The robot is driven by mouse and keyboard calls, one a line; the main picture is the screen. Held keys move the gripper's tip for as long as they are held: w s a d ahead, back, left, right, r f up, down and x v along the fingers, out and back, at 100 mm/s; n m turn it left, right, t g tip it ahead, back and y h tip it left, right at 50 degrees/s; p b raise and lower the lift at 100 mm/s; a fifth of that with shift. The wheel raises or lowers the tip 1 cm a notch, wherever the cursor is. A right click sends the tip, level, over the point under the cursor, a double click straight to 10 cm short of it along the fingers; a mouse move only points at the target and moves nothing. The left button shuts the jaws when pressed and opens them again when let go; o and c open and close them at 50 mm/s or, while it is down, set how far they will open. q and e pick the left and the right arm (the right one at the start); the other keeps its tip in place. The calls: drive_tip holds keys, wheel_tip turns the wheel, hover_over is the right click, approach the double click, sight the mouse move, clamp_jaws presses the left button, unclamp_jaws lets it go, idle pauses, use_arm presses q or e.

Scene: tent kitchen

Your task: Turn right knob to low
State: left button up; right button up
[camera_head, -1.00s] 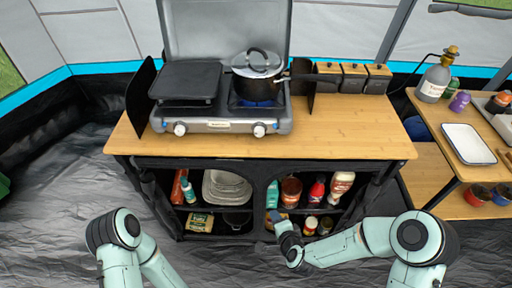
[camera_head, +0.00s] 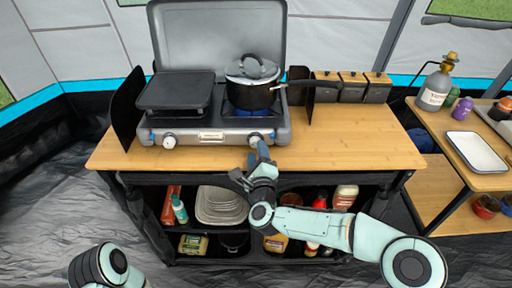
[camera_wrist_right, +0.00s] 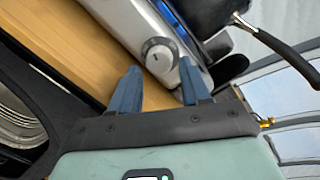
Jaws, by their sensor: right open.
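The camping stove (camera_head: 210,122) stands on the wooden table top. Its right knob (camera_head: 255,138) is on the front panel below the right burner, and the left knob (camera_head: 169,141) is at the left of the panel. A pot (camera_head: 252,93) with a lid sits on the right burner, where blue flame shows. My right gripper (camera_head: 257,158) is just in front of the right knob. In the right wrist view the blue fingers (camera_wrist_right: 160,90) are apart, with the white-faced knob (camera_wrist_right: 160,56) ahead of the gap, not between them. My left arm is low at the left; its gripper is out of view.
A flat griddle (camera_head: 176,92) covers the left burner. Black wind screens (camera_head: 127,110) flank the stove. Several canisters (camera_head: 351,87) stand at the back right. The shelves below hold plates (camera_head: 219,204) and bottles. The table top right of the stove is clear.

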sight(255, 143)
drive_tip(key=shift+w+a, duration=0.15)
drive_tip(key=shift+w, duration=1.4)
drive_tip(key=c, duration=0.8)
drive_tip(key=shift+o, duration=0.2)
